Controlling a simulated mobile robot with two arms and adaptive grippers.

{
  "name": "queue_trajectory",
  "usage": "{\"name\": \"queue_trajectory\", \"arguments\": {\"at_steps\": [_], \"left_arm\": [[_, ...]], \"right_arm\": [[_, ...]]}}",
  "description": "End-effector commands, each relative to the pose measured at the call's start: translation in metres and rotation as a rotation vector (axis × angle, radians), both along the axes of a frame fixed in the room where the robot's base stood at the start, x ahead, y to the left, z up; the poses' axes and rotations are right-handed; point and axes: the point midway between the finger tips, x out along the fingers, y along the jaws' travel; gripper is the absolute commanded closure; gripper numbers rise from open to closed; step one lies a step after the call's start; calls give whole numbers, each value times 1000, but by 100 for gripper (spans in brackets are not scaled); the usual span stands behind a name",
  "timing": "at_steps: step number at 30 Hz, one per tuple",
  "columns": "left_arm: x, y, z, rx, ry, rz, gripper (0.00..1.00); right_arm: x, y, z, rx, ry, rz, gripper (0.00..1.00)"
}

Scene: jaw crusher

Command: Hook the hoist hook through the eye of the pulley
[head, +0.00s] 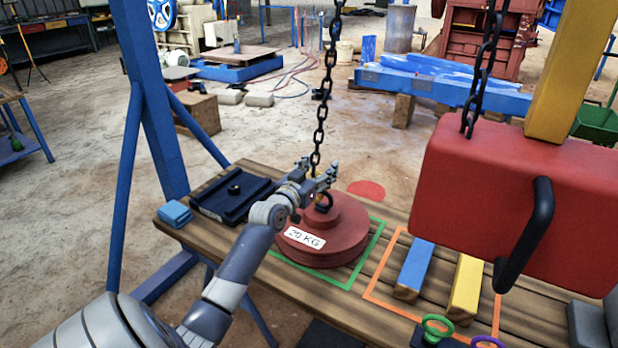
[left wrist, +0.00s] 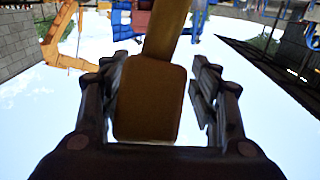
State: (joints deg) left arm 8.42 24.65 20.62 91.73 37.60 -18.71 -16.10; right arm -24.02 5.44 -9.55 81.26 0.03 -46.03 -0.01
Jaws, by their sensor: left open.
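The thing closest to the task's pulley is a round red stepped weight (head: 322,238) labelled 20 KG, on the wooden table, with a dark eye (head: 324,203) on top. A dark chain (head: 321,120) hangs from above and ends at my left gripper (head: 322,178). The hook at its lower end is hidden or too small to make out. My left gripper is open, just above the weight and close to the eye. In the left wrist view a brown-yellow block (left wrist: 148,100) shows between its open fingers; I cannot tell how near it is. My right gripper is not in view.
A large red box (head: 480,190) with a black curved handle (head: 528,235) blocks the right side. The table (head: 340,312) holds a dark tray (head: 232,192), a blue block (head: 174,214), and blue (head: 413,268) and yellow (head: 466,286) bars. A blue post (head: 152,100) stands left.

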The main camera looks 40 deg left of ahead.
Motion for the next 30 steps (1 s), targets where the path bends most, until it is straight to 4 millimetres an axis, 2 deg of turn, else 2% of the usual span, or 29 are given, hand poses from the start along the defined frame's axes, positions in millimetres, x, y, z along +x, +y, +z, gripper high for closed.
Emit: {"name": "queue_trajectory", "arguments": {"at_steps": [9,15,21,30], "left_arm": [[-60,-14,-1,1,2,1,44],[-91,-21,0,1,0,1,44],[-105,-25,0,1,-1,1,44],[-106,-30,-3,0,12,-6,44]], "right_arm": [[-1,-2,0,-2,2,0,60],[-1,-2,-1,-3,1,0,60],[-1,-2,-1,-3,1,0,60],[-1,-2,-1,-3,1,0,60]]}}
